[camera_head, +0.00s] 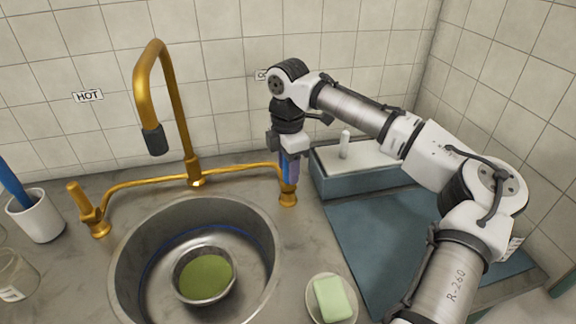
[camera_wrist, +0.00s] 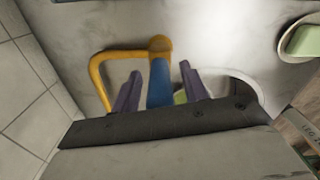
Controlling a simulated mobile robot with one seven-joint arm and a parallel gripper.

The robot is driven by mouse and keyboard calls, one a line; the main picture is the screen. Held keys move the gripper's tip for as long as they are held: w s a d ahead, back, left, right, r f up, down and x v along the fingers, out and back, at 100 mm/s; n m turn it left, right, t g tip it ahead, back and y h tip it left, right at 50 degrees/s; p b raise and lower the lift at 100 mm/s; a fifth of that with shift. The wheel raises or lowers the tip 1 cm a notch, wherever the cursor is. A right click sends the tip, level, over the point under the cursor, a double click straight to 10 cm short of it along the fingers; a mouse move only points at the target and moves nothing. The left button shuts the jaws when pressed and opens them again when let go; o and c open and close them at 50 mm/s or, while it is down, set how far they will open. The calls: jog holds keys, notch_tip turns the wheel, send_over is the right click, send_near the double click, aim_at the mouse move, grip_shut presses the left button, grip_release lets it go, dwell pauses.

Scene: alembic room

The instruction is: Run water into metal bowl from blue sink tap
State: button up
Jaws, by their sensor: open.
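The metal bowl (camera_head: 206,299) sits in the round sink (camera_head: 125,262) with a flat green surface inside. A brass spout (camera_head: 146,92) with a dark nozzle (camera_head: 155,141) arches above the sink's back left; no stream shows below it. The blue tap handle (camera_wrist: 160,90) stands on the right end of the brass pipe, under the COLD-side label, which my arm partly hides. My gripper (camera_head: 290,166) points down over this handle. In the wrist view, my open fingers (camera_wrist: 161,82) stand on either side of the handle; I cannot tell whether they touch it.
A brass tap (camera_head: 80,200) stands at the left below the HOT label (camera_head: 88,96). Green soap (camera_head: 333,299) lies in a dish right of the sink. A blue-grey box (camera_head: 362,180) and mat (camera_head: 375,235) are at the right. A white cup (camera_head: 38,217) stands far left.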

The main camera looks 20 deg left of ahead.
jog(key=shift+f, duration=0.35)
jog(key=shift+c, duration=0.4)
